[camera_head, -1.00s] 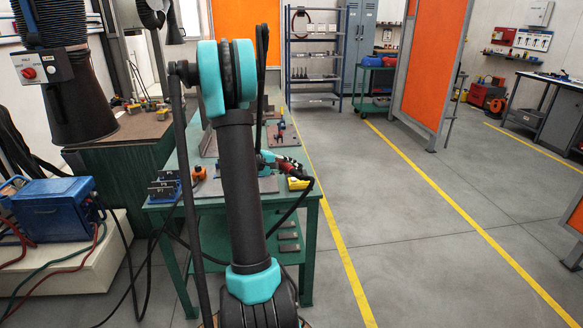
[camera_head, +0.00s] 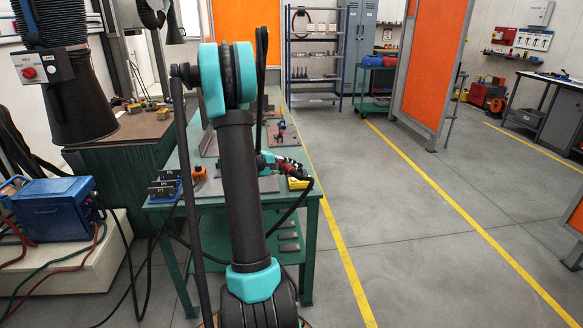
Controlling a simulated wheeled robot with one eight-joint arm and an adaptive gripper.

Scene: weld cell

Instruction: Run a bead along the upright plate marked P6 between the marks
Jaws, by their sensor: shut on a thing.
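My gripper (camera_head: 268,158) shows small beside my dark arm link, low over the green work table (camera_head: 312,196). It is shut on a welding torch (camera_head: 290,165) with red and black parts, whose black cable loops down off the table's right side. The torch tip is hidden or too small to make out. A grey upright plate (camera_head: 208,142) stands on the table left of my arm. I cannot read the mark P6 or any bead marks, and my arm covers much of the tabletop.
Blue-based blocks (camera_head: 165,187) and an orange item (camera_head: 200,172) sit at the table's near left. A yellow item (camera_head: 299,183) lies at its right edge. A blue welder box (camera_head: 52,208) and fume hose (camera_head: 82,100) stand left. The floor right is clear up to an orange screen (camera_head: 434,65).

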